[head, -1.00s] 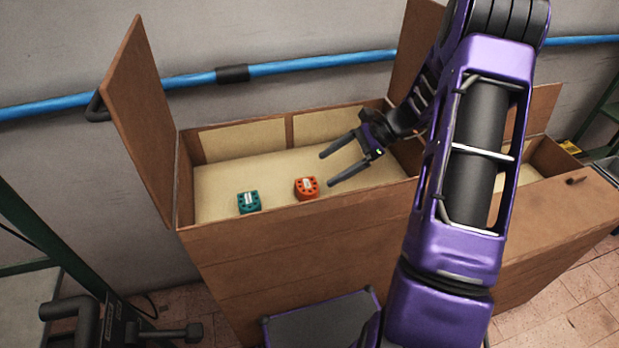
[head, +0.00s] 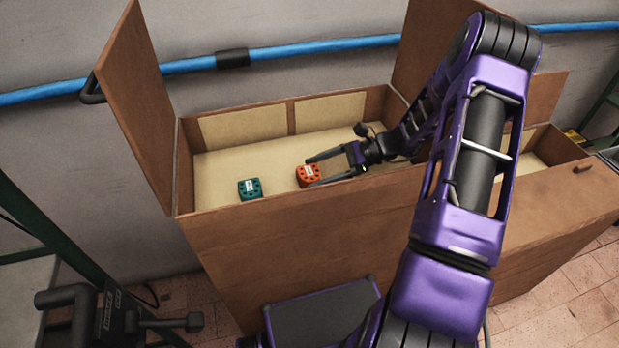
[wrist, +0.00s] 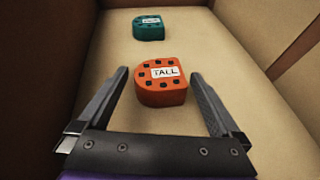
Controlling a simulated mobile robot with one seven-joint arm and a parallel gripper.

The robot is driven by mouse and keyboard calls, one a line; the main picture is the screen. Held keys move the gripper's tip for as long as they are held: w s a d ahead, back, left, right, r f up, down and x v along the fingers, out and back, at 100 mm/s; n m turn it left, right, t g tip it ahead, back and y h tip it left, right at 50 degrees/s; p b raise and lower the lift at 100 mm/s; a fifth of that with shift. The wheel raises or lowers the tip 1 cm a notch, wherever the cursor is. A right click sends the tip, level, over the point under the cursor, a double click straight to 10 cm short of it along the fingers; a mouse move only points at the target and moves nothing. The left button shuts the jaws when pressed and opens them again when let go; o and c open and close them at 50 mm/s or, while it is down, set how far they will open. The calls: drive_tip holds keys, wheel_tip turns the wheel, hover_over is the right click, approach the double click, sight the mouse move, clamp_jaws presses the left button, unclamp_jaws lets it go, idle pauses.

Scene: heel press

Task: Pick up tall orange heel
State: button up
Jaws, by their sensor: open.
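The tall orange heel (head: 309,175) lies on the pale floor of the open wooden box. In the wrist view the orange heel (wrist: 161,86) carries a white label reading TALL. My gripper (head: 312,170) is open and low inside the box, with its fingers pointing left at the orange heel. In the wrist view my gripper (wrist: 160,78) has one finger on each side of the heel's near part. Gaps show between both fingers and the heel, so it is not held.
A teal heel (head: 250,188) lies left of the orange one, and also shows beyond it in the wrist view (wrist: 148,26). The wooden box walls (head: 290,205) surround both heels. Raised lids (head: 138,105) stand at the sides. Box floor behind the heels is clear.

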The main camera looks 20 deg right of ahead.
sight(298, 178)
drive_tip(key=x, duration=0.5)
drive_tip(key=shift+d, duration=0.1)
drive_tip(key=shift+c, duration=0.2)
drive_tip(key=c, duration=1.3)
drive_tip(key=shift+o, duration=0.2)
drive_tip(key=shift+r, duration=0.1)
